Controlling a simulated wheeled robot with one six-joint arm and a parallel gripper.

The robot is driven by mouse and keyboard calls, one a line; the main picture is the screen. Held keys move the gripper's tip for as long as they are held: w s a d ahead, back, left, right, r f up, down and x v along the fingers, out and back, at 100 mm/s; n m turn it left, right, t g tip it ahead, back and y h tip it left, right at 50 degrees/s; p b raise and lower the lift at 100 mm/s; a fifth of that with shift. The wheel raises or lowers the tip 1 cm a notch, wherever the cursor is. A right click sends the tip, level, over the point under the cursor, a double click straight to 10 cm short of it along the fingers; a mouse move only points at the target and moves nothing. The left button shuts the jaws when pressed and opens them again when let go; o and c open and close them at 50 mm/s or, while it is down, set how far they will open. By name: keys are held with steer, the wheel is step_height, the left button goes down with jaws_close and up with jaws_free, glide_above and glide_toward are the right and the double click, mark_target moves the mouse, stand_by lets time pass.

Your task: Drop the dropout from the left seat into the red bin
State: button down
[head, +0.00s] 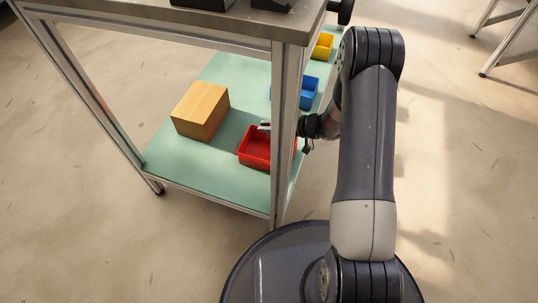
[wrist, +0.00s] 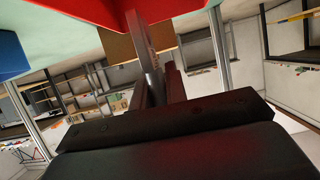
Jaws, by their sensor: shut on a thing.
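The red bin (head: 254,159) stands on the lower green shelf, partly behind the near shelf post in the head view. Its red wall (wrist: 85,8) fills the top of the wrist view. My gripper (head: 266,126) reaches in from the right, with its tips over the bin's far side. In the wrist view my gripper (wrist: 158,85) is shut on a thin grey metal piece, apparently the dropout (wrist: 146,48), which points toward the red bin. The exact gap between the piece and the bin is unclear. The left seat cannot be made out.
A wooden block (head: 200,108) lies left of the red bin. A blue bin (head: 309,94) and a yellow bin (head: 322,47) stand farther back on the shelf (head: 212,171). The shelf post (head: 284,140) and grey upper top (head: 240,20) bound the reach.

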steer(key=c, duration=1.3)
jaws_free()
steer(key=shift+c, duration=0.2)
steer(key=p+v, duration=0.4)
steer(key=v, duration=0.7)
steer(key=shift+a, duration=0.1)
